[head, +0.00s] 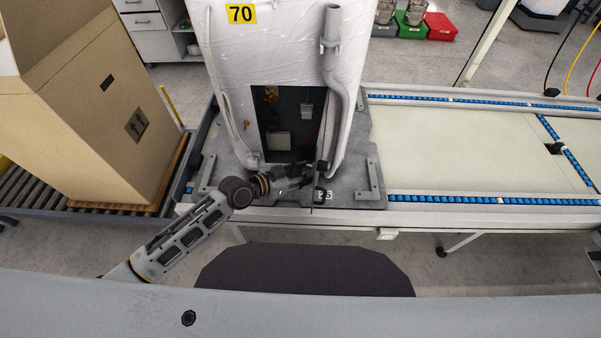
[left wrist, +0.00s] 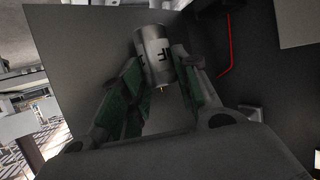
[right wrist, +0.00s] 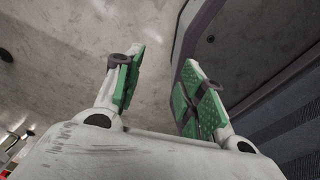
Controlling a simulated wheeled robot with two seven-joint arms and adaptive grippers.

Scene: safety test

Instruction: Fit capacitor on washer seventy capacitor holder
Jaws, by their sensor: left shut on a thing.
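Washer seventy (head: 270,45) stands on the line, wrapped in white, with a yellow 70 label (head: 241,13). A dark opening (head: 290,118) in its lower front shows parts inside. My left gripper (head: 312,172) is at the lower right edge of this opening. In the left wrist view, my left gripper (left wrist: 160,85) is shut on the capacitor (left wrist: 154,48), a silver cylinder with dark lettering, close to dark panels. I cannot make out the capacitor holder. My right gripper (right wrist: 155,95) is open and empty, away from the washer, with floor behind it.
A large cardboard box (head: 85,115) stands on a roller conveyor at the left. The washer's grey base plate (head: 355,198) lies on the line. The pale line surface (head: 460,150) to the right is clear. Red and green bins (head: 410,25) stand at the back.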

